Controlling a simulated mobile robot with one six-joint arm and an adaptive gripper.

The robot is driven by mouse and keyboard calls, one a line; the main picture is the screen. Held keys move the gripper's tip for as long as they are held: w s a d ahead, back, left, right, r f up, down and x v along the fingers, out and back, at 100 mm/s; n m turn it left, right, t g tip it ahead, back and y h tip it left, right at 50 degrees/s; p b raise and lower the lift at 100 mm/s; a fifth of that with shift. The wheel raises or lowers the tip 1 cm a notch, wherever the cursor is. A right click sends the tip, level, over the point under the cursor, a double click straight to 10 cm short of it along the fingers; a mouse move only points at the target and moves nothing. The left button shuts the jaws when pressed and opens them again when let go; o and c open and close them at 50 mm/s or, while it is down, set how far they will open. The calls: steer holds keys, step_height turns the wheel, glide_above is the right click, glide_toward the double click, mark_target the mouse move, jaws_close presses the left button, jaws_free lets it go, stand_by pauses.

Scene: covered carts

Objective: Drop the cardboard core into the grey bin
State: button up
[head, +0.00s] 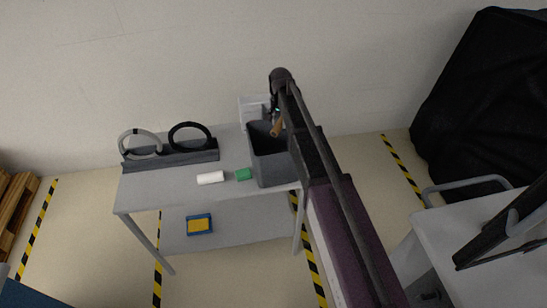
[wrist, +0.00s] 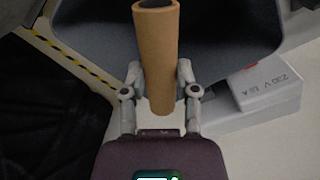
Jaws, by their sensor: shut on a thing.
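The cardboard core (wrist: 157,55) is a brown tube. In the wrist view my gripper (wrist: 157,78) is shut on it, with one finger on each side. The core also shows small in the head view (head: 277,128), at the end of my arm. The grey bin (head: 270,170) stands at the right end of the grey table, and the core appears over its opening. In the wrist view the dark bin (wrist: 225,40) lies behind and below the core. My gripper is mostly hidden by my arm in the head view.
A white box (head: 252,107) stands behind the bin; its label shows in the wrist view (wrist: 268,92). A green block (head: 243,174) and a white roll (head: 210,177) lie left of the bin. A rack with two rings (head: 170,159) is at the table's left. A black-covered cart (head: 480,90) stands right.

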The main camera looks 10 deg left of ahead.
steer(key=shift+f+b, duration=1.4)
steer(key=shift+f, duration=0.3)
steer(key=o, duration=0.8)
steer(key=shift+r, duration=0.1)
